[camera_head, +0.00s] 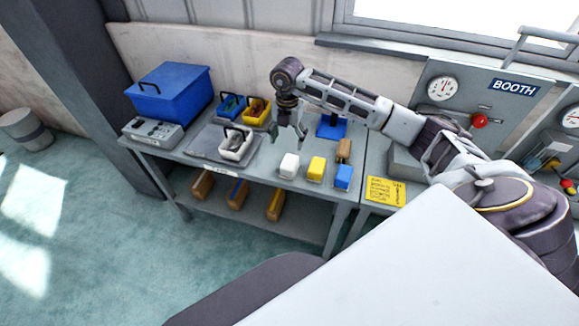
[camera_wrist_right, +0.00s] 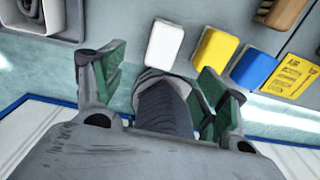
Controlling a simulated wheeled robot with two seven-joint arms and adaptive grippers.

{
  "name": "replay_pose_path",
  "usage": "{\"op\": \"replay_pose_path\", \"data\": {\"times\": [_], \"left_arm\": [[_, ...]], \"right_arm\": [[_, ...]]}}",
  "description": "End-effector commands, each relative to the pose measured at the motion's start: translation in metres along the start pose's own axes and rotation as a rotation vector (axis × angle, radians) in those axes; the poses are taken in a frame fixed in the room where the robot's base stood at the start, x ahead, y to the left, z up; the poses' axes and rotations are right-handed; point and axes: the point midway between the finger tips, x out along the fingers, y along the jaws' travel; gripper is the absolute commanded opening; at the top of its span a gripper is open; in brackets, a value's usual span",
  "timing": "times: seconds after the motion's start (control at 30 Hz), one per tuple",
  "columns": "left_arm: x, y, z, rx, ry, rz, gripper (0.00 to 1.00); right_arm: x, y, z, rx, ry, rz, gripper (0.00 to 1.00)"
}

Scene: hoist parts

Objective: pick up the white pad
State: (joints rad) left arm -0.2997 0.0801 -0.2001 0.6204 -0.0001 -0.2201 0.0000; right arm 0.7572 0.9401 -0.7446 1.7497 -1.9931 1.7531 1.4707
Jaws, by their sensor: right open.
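The white pad (camera_head: 289,165) is a small upright block on the grey table (camera_head: 262,177), at the left end of a row of pads. It also shows in the right wrist view (camera_wrist_right: 164,44), ahead of the fingers. My right gripper (camera_head: 288,134) hangs above the table, just behind the white pad in the head view. In the right wrist view its green-padded fingers (camera_wrist_right: 160,85) are wide apart with nothing between them. The gripper and the pad look apart. My left gripper is not in view.
A yellow pad (camera_head: 316,169) and a blue pad (camera_head: 343,177) stand to the right of the white one, with a brown block (camera_head: 344,150) behind. A white-grey bin (camera_head: 236,146) is to the left. A blue box (camera_head: 170,93) stands farther left.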

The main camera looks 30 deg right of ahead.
Motion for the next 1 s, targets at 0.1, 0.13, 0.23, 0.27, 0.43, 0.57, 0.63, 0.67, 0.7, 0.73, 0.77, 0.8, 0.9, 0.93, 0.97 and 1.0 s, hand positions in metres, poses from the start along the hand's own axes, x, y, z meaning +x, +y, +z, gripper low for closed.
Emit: {"op": "replay_pose_path", "data": {"times": [0.1,0.13,0.23,0.27,0.43,0.57,0.63,0.67,0.7,0.73,0.77,0.8,0.9,0.93,0.97,1.0], "left_arm": [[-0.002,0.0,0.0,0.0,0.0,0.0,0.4],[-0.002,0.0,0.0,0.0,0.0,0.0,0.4],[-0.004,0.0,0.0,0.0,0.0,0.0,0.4],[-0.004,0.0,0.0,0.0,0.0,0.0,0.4],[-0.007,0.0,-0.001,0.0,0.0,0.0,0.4],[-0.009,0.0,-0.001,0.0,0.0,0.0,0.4],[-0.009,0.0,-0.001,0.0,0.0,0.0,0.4],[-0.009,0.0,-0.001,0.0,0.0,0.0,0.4],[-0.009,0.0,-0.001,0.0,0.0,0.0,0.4],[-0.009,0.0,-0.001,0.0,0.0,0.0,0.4],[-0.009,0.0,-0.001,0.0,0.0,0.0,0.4],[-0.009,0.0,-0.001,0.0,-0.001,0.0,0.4],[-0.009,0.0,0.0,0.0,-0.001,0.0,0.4],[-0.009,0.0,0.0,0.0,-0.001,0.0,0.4],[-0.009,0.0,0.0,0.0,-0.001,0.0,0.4],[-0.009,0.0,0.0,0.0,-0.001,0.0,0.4]], "right_arm": [[0.012,-0.001,-0.001,0.0,0.002,-0.004,0.73],[0.016,-0.001,0.0,0.0,0.002,-0.003,0.73],[0.029,-0.001,-0.001,0.001,0.003,-0.003,0.73],[0.033,-0.001,-0.001,0.001,0.003,-0.002,0.73],[0.056,-0.001,-0.001,0.0,0.003,-0.003,0.73],[0.069,-0.001,0.0,0.0,0.001,-0.001,0.73],[0.075,-0.001,0.0,0.0,0.001,-0.002,0.73],[0.076,-0.001,0.0,0.0,0.001,-0.002,0.73],[0.078,-0.001,0.0,0.0,0.001,-0.001,0.73],[0.079,-0.001,0.0,0.0,0.001,-0.001,0.73],[0.08,-0.001,0.0,0.0,0.001,-0.001,0.73],[0.08,-0.001,0.0,0.0,0.001,0.0,0.73],[0.08,-0.001,0.0,0.0,0.001,0.0,0.73],[0.08,-0.001,0.0,0.0,0.001,0.0,0.73],[0.08,-0.001,0.0,0.0,0.001,0.0,0.73],[0.08,-0.001,0.0,0.0,0.001,0.0,0.73]]}}
